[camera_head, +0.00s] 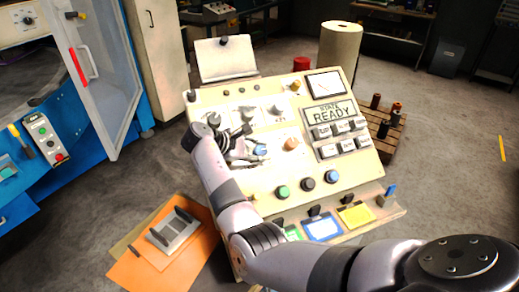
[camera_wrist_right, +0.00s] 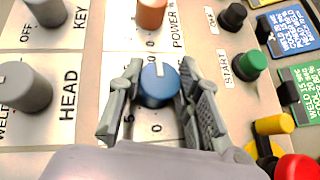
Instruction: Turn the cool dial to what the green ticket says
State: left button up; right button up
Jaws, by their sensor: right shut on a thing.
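The blue dial (camera_wrist_right: 158,85), taken to be the cool dial, sits on the cream control panel (camera_head: 240,180). It also shows in the head view (camera_head: 260,150). Its white pointer line points toward the top of the wrist view. A 5 and a 0 are printed below it; its name label is hidden. My right gripper (camera_wrist_right: 160,88) is shut on the dial, one finger on each side. It also shows in the head view (camera_head: 250,150). My left gripper is not in view.
The orange POWER dial (camera_wrist_right: 152,12), the HEAD dial (camera_wrist_right: 25,85) and the green START button (camera_wrist_right: 250,65) are close by. A blue ticket (camera_head: 322,227) and a yellow ticket (camera_head: 356,214) sit on the front ledge. Yellow and red parts (camera_wrist_right: 298,168) show at lower right.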

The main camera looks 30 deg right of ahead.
jog(key=shift+m+g, duration=0.3)
dwell(0.4)
jog(key=o, duration=1.1)
jog(key=shift+o, duration=0.2)
jog(key=v, duration=1.2)
jog(key=shift+r, duration=0.2)
jog(key=shift+d, duration=0.15)
